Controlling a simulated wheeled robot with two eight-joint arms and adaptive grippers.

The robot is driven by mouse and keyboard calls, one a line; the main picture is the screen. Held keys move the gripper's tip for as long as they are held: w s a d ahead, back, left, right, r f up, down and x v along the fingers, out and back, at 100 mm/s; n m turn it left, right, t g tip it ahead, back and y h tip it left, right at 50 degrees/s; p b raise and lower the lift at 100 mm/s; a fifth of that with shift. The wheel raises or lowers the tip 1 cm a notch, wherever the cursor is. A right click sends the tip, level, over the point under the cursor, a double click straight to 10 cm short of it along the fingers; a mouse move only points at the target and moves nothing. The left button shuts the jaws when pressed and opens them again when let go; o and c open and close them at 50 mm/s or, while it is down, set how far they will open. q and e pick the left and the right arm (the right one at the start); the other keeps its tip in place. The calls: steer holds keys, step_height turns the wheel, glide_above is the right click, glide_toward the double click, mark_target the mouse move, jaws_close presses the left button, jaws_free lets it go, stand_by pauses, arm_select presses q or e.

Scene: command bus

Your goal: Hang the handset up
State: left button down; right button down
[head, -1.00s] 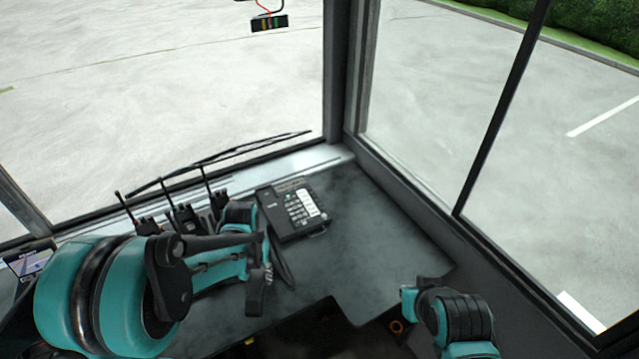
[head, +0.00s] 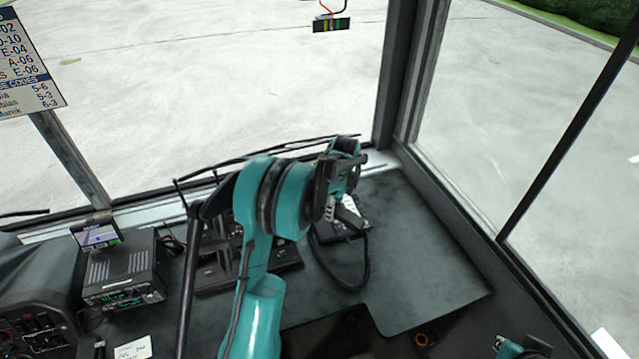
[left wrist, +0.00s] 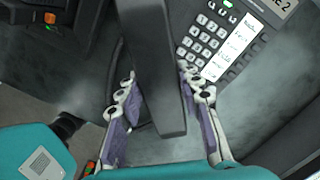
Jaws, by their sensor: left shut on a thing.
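The desk phone base (head: 352,224), black with a white label strip, stands on the dark dashboard near the windscreen corner. It also shows in the left wrist view with its keypad (left wrist: 208,38). My left gripper (head: 345,165) is above the phone base, partly covering it. In the left wrist view its two fingers (left wrist: 160,98) are shut on the black handset (left wrist: 150,60), which passes between them, off the base. In the head view the handset is mostly hidden by my gripper. The black cord (head: 345,285) loops below. My right gripper (head: 515,348) is cut by the bottom edge.
Several radios and a black charger (head: 280,262) stand left of the phone, partly behind my left arm. A grey radio unit (head: 125,275) with a small screen (head: 97,235) is further left. The dashboard right of the phone is clear, up to the window frame.

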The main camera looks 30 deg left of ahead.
arm_select(q)
steer(key=w+a+r+m+t+p, duration=0.15)
steer(key=w+a+m, duration=0.25)
steer(key=a+m, duration=0.4)
steer(key=shift+g, duration=0.25)
steer(key=shift+s+d+f+b, duration=0.1)
steer(key=shift+f+b, duration=2.2)
steer(key=shift+f, duration=1)
steer(key=c, duration=1)
jaws_free()
steer(key=shift+o, duration=0.2)
steer(key=shift+r, duration=0.1)
